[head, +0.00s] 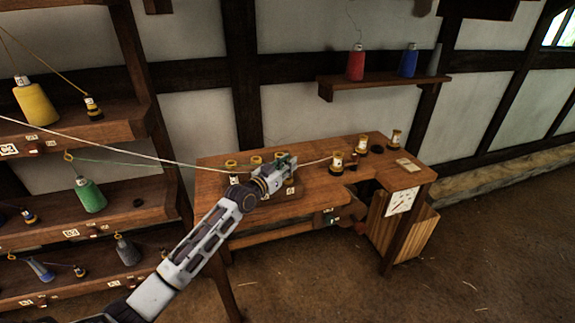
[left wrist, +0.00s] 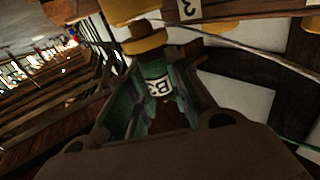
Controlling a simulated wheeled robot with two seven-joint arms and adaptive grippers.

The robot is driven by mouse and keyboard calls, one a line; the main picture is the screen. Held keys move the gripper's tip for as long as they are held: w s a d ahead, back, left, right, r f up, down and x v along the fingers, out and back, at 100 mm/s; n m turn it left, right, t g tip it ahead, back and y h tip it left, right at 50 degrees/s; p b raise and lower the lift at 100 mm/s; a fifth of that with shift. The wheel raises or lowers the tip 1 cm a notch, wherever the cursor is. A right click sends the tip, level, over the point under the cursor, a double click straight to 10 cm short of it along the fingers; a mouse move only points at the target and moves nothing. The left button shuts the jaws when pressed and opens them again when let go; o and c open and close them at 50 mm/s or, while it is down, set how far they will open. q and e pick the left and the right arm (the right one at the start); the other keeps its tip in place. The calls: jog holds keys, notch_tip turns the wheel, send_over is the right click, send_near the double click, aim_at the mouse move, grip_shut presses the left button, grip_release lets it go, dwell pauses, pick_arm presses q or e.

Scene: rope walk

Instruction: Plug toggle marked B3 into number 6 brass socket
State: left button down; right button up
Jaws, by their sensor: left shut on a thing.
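My left gripper (head: 285,168) is over the left part of the wooden bench, beside a row of brass sockets (head: 231,163). In the left wrist view the gripper (left wrist: 158,100) is shut on the toggle marked B3 (left wrist: 158,86), which has a green body and a white label. A brass piece (left wrist: 145,38) is right at the toggle's far end; I cannot tell whether the two are joined. A plate marked 3 (left wrist: 188,10) shows beyond. I cannot read a number 6 on any socket. My right gripper is not in view.
A pale cord (head: 120,139) stretches from the left shelves to the bench. Brass-topped pieces (head: 336,162) stand on the bench's right part. A slatted crate (head: 420,235) is below. Yellow (head: 36,103) and green (head: 90,196) spools sit on the left shelves.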

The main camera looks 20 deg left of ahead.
pick_arm(q)
jog(key=shift+f+b, duration=0.3)
jog(key=shift+f, duration=0.2)
jog(key=c, duration=1.6)
grip_release()
jog(key=shift+s, duration=0.1)
jog(key=p+v, duration=0.5)
jog(key=v, duration=0.6)
dwell(0.7)
